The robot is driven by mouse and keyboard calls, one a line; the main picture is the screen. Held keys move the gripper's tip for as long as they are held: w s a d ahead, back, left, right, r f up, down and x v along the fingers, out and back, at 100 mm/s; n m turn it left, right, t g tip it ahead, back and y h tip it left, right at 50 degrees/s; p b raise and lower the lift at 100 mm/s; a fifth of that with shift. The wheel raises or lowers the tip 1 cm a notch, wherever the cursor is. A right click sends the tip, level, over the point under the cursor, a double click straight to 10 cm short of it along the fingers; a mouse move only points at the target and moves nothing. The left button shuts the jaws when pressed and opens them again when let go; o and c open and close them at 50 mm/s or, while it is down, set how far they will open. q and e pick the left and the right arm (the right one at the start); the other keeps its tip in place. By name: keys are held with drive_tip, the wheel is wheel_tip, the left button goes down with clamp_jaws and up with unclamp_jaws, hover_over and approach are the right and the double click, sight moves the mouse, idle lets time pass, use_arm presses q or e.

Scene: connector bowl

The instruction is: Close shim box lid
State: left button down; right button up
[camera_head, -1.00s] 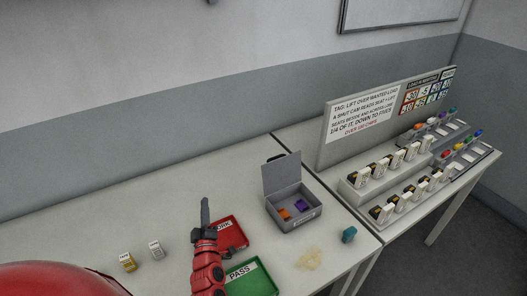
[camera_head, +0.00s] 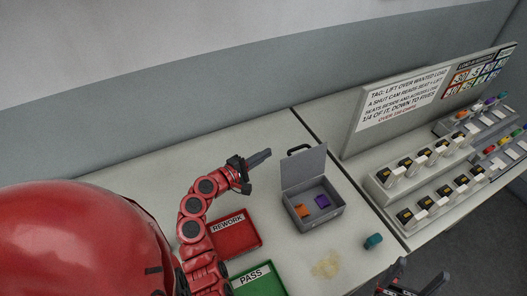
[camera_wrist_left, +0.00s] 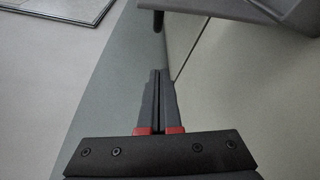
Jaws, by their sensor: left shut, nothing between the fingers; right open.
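The grey shim box (camera_head: 325,216) sits on the table with its lid (camera_head: 304,168) standing up open at the back left. Inside lie an orange piece (camera_head: 303,210) and a purple piece (camera_head: 322,201). My left gripper (camera_head: 263,156) is shut and empty, left of the lid's upper part and apart from it. In the left wrist view, my shut fingers (camera_wrist_left: 158,88) point past a grey panel (camera_wrist_left: 225,8) that looks like the lid. My right gripper (camera_head: 412,277) is open and empty at the bottom edge, partly cut off.
A red REWORK tray (camera_head: 235,242) and a green PASS tray (camera_head: 262,282) lie left of and in front of the box. A teal piece (camera_head: 373,241) and a yellowish patch (camera_head: 326,265) lie in front. A connector rack (camera_head: 385,178) stands at right.

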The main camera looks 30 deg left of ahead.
sight(300, 163)
use_arm(q)
drive_tip(key=w+d+p, duration=0.4)
drive_tip(key=d, duration=0.1)
drive_tip(key=shift+d+r+p, duration=0.15)
drive_tip(key=shift+r+p, duration=0.15)
drive_tip(key=shift+p, duration=0.05)
drive_tip(key=shift+w, duration=0.15)
